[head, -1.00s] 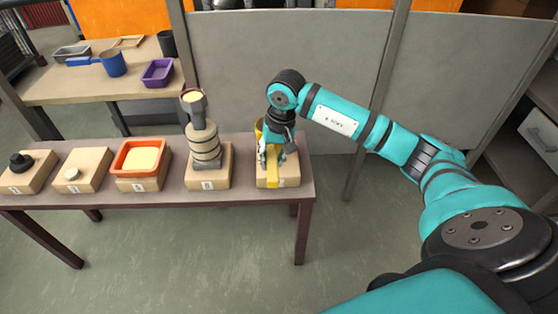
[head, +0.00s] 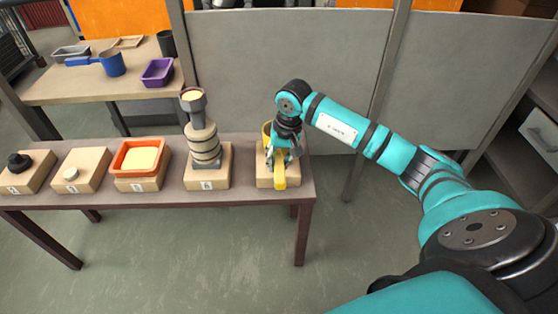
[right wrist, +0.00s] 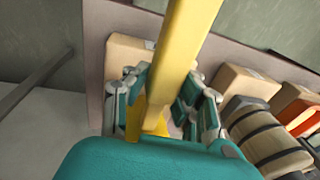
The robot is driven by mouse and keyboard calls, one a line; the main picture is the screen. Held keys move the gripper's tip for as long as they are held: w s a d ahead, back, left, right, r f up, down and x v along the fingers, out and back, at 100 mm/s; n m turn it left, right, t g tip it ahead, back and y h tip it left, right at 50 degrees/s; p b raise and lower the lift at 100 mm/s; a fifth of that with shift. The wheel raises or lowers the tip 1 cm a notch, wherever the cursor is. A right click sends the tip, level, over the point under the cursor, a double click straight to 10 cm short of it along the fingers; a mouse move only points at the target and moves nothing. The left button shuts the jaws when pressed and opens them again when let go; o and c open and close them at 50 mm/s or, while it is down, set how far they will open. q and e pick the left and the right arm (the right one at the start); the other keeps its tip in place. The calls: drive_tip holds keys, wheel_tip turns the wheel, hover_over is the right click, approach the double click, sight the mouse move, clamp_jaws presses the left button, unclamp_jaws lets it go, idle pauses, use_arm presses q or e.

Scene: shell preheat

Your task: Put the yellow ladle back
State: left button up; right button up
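The yellow ladle (head: 280,176) is at the rightmost box (head: 264,182) on the long table. Its handle points toward the table's front edge, and its cup shows behind my right gripper (head: 280,152). In the right wrist view the ladle's handle (right wrist: 182,45) runs up between the two fingers of the right gripper (right wrist: 163,100), which sit close on both sides of it. The gripper appears shut on the handle. The box also shows there (right wrist: 122,58). I cannot tell whether the ladle touches the box. My left gripper is not in view.
An orange tray (head: 139,157) and boxes with small items stand further left on the table (head: 165,200). Grey panels rise behind. A back table holds a blue pot (head: 112,63) and purple tray (head: 157,72).

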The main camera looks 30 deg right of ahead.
drive_tip(key=shift+o, duration=1)
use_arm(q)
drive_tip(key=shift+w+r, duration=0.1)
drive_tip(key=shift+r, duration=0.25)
use_arm(e)
drive_tip(key=shift+o, duration=1.3)
drive_tip(key=shift+r, duration=0.1)
